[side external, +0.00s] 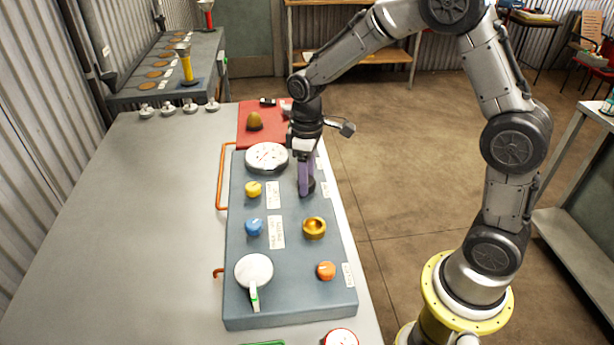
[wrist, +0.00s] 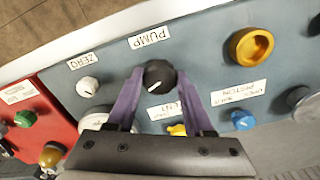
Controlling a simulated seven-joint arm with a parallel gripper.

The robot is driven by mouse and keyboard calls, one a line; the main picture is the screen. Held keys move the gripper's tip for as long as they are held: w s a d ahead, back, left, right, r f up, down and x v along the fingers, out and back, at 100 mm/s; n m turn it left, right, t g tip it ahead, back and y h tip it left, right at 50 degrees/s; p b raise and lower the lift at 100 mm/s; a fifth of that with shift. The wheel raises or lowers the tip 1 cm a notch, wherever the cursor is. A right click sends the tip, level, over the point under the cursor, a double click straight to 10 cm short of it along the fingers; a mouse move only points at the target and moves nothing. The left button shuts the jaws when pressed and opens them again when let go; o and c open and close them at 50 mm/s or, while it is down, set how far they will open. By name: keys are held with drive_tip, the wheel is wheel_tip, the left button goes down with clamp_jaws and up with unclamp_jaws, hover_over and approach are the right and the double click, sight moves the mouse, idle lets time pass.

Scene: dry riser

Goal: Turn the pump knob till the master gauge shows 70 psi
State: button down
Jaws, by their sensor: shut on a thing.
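The pump knob (wrist: 159,75) is black and round, under a PUMP label in the wrist view. A white mark on its top points toward the lower left there. My gripper (wrist: 158,82) has its purple fingers on both sides of the knob, shut on it. In the side external view my gripper (side external: 305,190) points down at the right edge of the blue-grey panel (side external: 290,297) and largely hides the knob. A large white dial gauge (side external: 267,157) lies face up at the panel's far end. Its reading is too small to tell, and I cannot tell whether it is the master gauge.
The panel also carries a yellow knob (side external: 254,189), a blue knob (side external: 254,227), a brass ring (side external: 314,228), an orange knob (side external: 326,270) and a white disc with a green-tipped lever (side external: 254,270). A white ZERO knob (wrist: 87,87) is near my gripper. The bench's left side is clear.

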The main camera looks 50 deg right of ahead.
drive_tip(key=m, duration=0.4)
drive_tip(key=shift+m, duration=0.3)
drive_tip(key=m, duration=0.3)
drive_tip(key=shift+a+m, duration=0.1)
drive_tip(key=shift+m, duration=0.3)
drive_tip(key=m, duration=0.4)
drive_tip(key=shift+w, duration=0.1)
drive_tip(key=shift+r+m, duration=0.1)
drive_tip(key=shift+m, duration=1.7)
drive_tip(key=shift+c, duration=1.4)
unclamp_jaws()
wheel_tip(320, 180, up, 14)
